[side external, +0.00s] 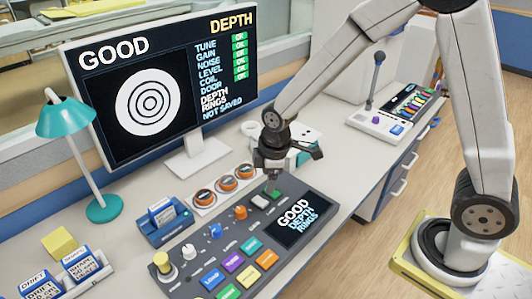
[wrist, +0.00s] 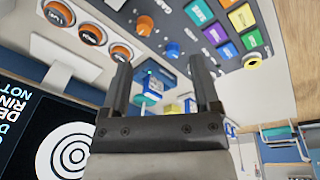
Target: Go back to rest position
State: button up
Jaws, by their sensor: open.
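The console's small screen (side external: 304,219) reads "GOOD DEPTH RINGS". The large monitor (side external: 150,105) reads "GOOD" and "DEPTH", with several green OK marks and "DEPTH RINGS NOT SAVED".
Orange-ringed round buttons (side external: 225,184) and a blue card holder (side external: 164,222) stand left of my gripper. A teal lamp (side external: 103,207) and labelled boxes (side external: 82,264) are farther left. A white device with a joystick (side external: 375,90) stands at the back right.

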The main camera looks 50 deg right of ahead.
jog(key=s+d+r+m, duration=0.1)
jog(key=s+d+m, duration=0.2)
jog(key=s+m, duration=0.2)
jog(key=s+d+r+m+t, duration=0.1)
jog(key=s+d+m, duration=0.1)
jog(key=s+m, duration=0.3)
jog(key=shift+s+d+r, duration=0.4)
jog(key=shift+s, duration=0.1)
dwell(0.3)
